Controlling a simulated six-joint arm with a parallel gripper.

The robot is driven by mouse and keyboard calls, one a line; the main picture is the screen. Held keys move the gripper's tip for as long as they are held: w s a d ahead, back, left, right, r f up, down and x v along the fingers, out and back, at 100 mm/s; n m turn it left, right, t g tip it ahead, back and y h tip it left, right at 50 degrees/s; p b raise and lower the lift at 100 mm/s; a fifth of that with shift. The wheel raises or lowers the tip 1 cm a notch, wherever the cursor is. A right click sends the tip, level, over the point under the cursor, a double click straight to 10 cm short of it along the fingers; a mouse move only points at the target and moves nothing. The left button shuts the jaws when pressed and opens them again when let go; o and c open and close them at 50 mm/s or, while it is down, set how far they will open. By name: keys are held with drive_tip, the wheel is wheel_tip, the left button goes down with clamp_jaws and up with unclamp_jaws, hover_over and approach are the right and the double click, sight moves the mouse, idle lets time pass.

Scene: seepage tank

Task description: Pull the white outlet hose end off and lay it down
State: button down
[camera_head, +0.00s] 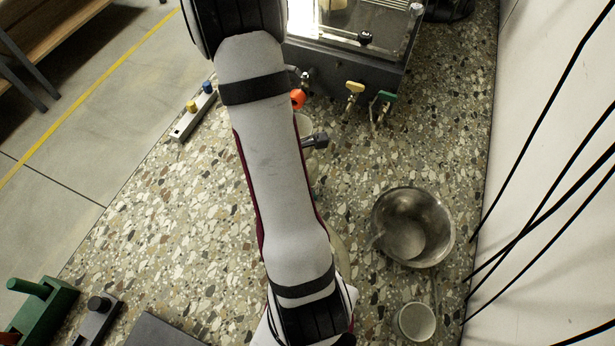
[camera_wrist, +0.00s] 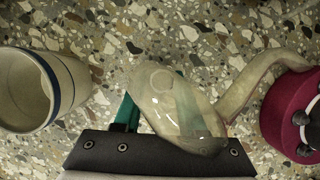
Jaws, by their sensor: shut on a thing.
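A pale, translucent hose (camera_wrist: 250,85) shows in the wrist view. Its wide, blurred near end (camera_wrist: 165,100) lies at my gripper (camera_wrist: 150,105), whose teal fingers show on either side and partly behind it. The gripper is shut on this hose end, over the speckled counter. The hose runs off to the upper right. In the head view my arm hides the gripper, and only a pale curved strip, apparently hose (camera_head: 341,255), shows beside the arm. The tank (camera_head: 350,62) stands at the top with an orange (camera_head: 298,98), a yellow (camera_head: 355,87) and a green valve handle (camera_head: 387,97).
A white cup with blue bands (camera_wrist: 38,88) is close left of the gripper. A round maroon thing (camera_wrist: 280,105) is at right. A metal bowl (camera_head: 413,227) and a pale cup (camera_head: 415,322) stand right of my arm. Black cables hang at the right. Counter left of my arm is mostly clear.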

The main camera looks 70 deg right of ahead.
drive_tip(key=shift+f, duration=0.35)
drive_tip(key=shift+c, duration=2)
unclamp_jaws()
drive_tip(key=v, duration=1.6)
drive_tip(key=shift+f, duration=0.1)
drive_tip(key=s+a+r+m+t+y, duration=0.1)
drive_tip(key=a+m, duration=0.4)
drive_tip(key=a, duration=0.8)
drive_tip(key=s+a+r+m+t+y, duration=0.2)
drive_tip(key=a+m, duration=0.4)
drive_tip(key=a, duration=0.6)
drive_tip(key=shift+a+r+t+y, duration=0.35)
drive_tip(key=shift+r+y, duration=0.15)
drive_tip(key=shift+r, duration=0.5)
